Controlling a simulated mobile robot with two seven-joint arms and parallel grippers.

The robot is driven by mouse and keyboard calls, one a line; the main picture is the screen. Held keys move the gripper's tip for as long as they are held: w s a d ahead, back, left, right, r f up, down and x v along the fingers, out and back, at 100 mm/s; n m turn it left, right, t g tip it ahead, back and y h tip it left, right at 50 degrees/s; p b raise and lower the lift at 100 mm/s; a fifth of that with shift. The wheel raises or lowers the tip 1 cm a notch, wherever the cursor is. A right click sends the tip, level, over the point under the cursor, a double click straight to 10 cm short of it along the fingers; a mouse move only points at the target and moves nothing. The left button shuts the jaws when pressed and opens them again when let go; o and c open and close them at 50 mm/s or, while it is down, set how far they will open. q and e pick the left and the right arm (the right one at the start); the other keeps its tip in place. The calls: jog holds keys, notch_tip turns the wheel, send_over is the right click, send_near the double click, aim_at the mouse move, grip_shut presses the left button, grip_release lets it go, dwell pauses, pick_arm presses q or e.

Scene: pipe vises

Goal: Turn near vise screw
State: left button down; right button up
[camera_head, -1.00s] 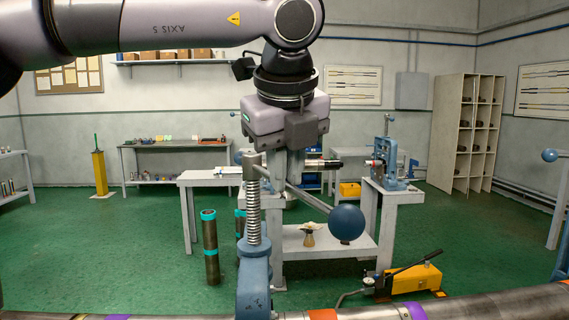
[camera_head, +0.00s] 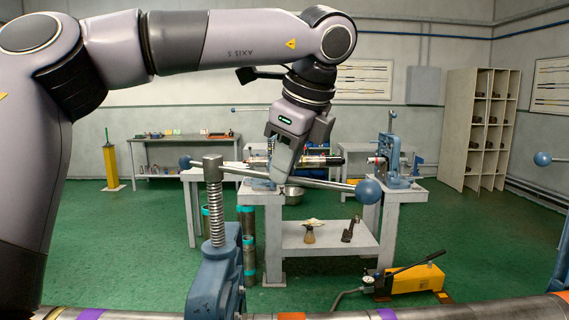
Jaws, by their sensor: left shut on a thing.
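The near vise (camera_head: 213,287) is blue and stands at the bottom, left of centre, over a long pipe (camera_head: 330,315). Its threaded screw (camera_head: 217,215) rises upright from the body. A grey handle bar (camera_head: 325,184) passes through the screw head (camera_head: 212,162), with a blue ball (camera_head: 368,191) on its right end and another (camera_head: 185,162) on its left end. My left gripper (camera_head: 284,180) reaches down from above and is shut on the bar, between the screw head and the right ball. The finger contact is partly hidden. My right gripper is not in view.
Behind is a grey workbench (camera_head: 330,240) with another blue vise (camera_head: 390,160) at its right. A yellow hand pump (camera_head: 415,278) sits on the green floor. Upright pipes (camera_head: 246,245) stand behind the near vise. Open floor lies to the left.

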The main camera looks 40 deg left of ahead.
pick_arm(q)
jog(key=shift+w+a+f+n+g, duration=0.2)
jog(key=shift+w+f+n+g, duration=0.15)
jog(key=shift+w+n, duration=0.2)
